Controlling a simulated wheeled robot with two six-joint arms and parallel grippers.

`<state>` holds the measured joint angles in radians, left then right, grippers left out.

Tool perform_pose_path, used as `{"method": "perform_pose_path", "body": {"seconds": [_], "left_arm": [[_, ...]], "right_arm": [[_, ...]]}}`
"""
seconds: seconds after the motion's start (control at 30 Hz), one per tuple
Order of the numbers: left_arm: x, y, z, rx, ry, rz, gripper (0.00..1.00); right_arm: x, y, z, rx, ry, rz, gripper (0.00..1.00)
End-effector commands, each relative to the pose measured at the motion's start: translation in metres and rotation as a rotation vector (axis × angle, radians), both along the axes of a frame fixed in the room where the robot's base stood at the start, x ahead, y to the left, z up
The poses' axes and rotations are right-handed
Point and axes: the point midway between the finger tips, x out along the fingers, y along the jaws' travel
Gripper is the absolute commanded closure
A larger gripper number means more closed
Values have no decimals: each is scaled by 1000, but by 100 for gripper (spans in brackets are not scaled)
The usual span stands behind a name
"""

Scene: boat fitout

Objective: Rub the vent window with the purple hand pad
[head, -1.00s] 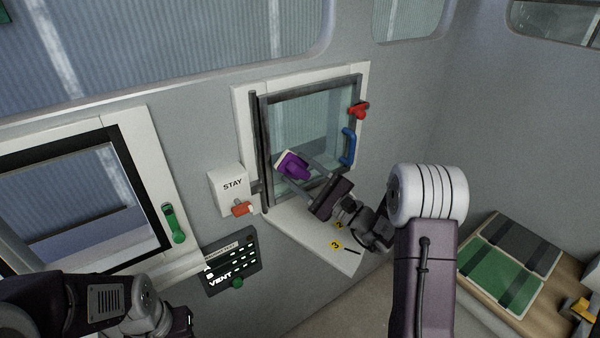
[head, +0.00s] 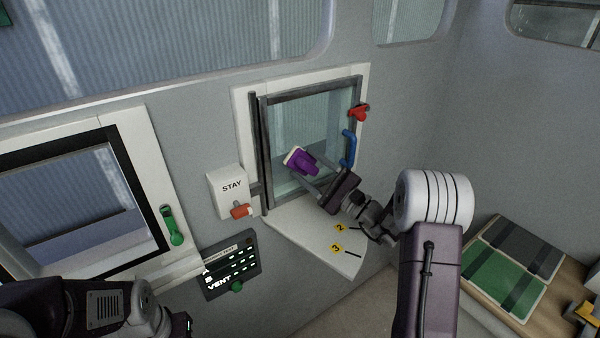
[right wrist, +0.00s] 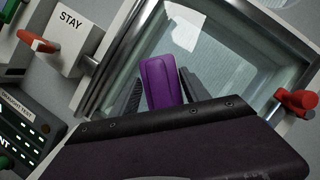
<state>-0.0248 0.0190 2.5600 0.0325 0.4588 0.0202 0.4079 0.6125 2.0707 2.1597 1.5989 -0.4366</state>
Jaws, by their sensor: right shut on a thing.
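The vent window (head: 312,112) is a pane in a dark frame with a white surround on the grey wall. It fills much of the right wrist view (right wrist: 225,70). My right gripper (head: 307,171) is shut on the purple hand pad (head: 303,163) and holds it before the lower middle of the pane. In the right wrist view the pad (right wrist: 160,82) sits between the two fingers. I cannot tell whether its pale face touches the glass. A pale patch shows on the pane beyond it. My left arm is at the lower left; its fingers are not visible.
A blue handle (head: 348,149) and red knob (head: 361,112) sit on the window's right side. A STAY box (head: 228,187) with an orange lever (head: 241,211) is left of it. A numbered white sill (head: 300,232) lies below, and a dark VENT panel (head: 232,265) is lower left.

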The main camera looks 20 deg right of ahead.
Motion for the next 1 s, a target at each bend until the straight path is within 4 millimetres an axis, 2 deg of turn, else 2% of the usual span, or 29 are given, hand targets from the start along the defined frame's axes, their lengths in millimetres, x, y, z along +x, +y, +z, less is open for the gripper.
{"method": "perform_pose_path", "body": {"seconds": [0.1, 0.47, 0.8, 1.0], "left_arm": [[0, 0, -2, 0, 0, 0, 64], [0, 0, -8, 0, 0, 0, 64], [0, 0, -22, 0, 0, 0, 64], [0, 0, -23, 0, 0, 0, 64]], "right_arm": [[2, -6, 0, 0, -1, -1, 78], [4, -4, 0, 1, 0, 1, 78], [-5, 29, -1, 1, -1, 3, 78], [-7, 35, 0, 0, 0, 4, 78]]}}
